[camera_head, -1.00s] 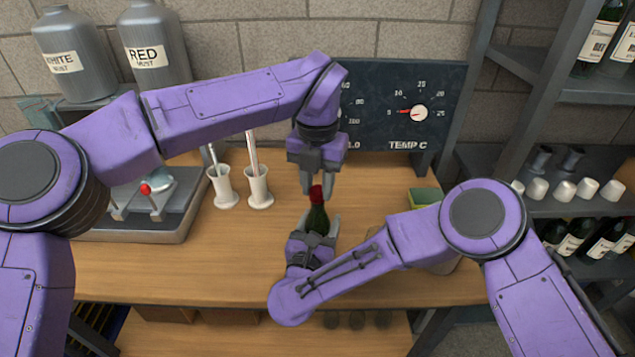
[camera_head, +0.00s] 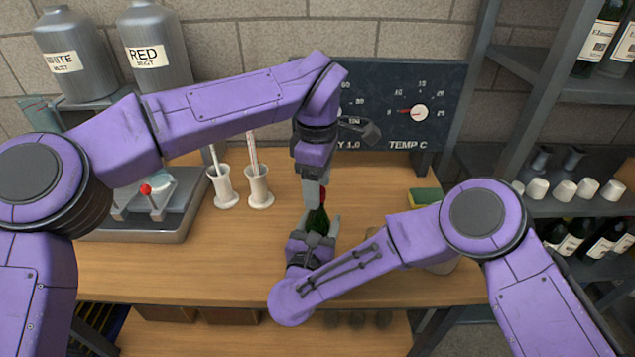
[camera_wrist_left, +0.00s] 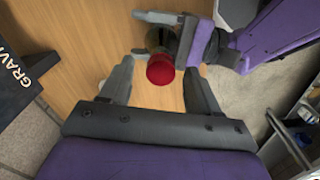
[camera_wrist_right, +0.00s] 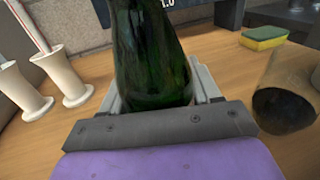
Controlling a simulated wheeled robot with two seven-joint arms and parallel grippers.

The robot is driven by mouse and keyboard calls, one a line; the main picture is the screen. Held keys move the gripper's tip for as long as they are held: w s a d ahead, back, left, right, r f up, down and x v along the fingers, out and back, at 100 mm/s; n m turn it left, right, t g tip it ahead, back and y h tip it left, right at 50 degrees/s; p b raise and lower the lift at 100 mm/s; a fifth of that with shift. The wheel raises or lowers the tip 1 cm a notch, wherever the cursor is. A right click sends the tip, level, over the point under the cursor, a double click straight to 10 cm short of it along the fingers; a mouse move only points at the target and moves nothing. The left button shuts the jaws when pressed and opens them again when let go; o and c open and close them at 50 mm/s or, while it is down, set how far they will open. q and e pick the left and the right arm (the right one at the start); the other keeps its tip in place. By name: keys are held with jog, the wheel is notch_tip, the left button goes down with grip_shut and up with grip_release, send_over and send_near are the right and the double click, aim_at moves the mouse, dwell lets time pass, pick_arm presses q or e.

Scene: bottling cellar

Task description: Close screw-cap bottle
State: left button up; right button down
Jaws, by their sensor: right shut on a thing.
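A dark green bottle (camera_head: 318,220) with a red cap (camera_head: 323,195) at its top stands over the front middle of the wooden bench. My right gripper (camera_head: 314,238) is shut on the bottle's body; the green glass fills the space between its fingers in the right wrist view (camera_wrist_right: 152,60). My left gripper (camera_head: 314,192) points down from above, seen edge-on at the cap. In the left wrist view its fingers are apart, with the red cap (camera_wrist_left: 160,70) between them and a gap on each side. The thread under the cap is hidden.
Two white holders (camera_head: 257,187) with thin instruments and a metal tray (camera_head: 140,232) stand left. A dark gauge board (camera_head: 440,105) is behind. A sponge (camera_head: 424,197) and a glass jar (camera_wrist_right: 286,95) are right. A bottle shelf (camera_head: 590,92) borders the bench.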

pick_arm(q)
jog(key=shift+r, duration=0.1)
notch_tip(320, 180, up, 12)
dwell(0.4)
pick_arm(e)
jog(key=shift+c, duration=0.8)
grip_release()
jog(key=b+v, duration=0.2)
jog(key=v, duration=0.7)
jog(key=shift+s+a, duration=0.15)
jog(key=shift+s, duration=0.05)
pick_arm(q)
jog(key=shift+f, duration=1.2)
pick_arm(e)
jog(key=shift+s, duration=0.55)
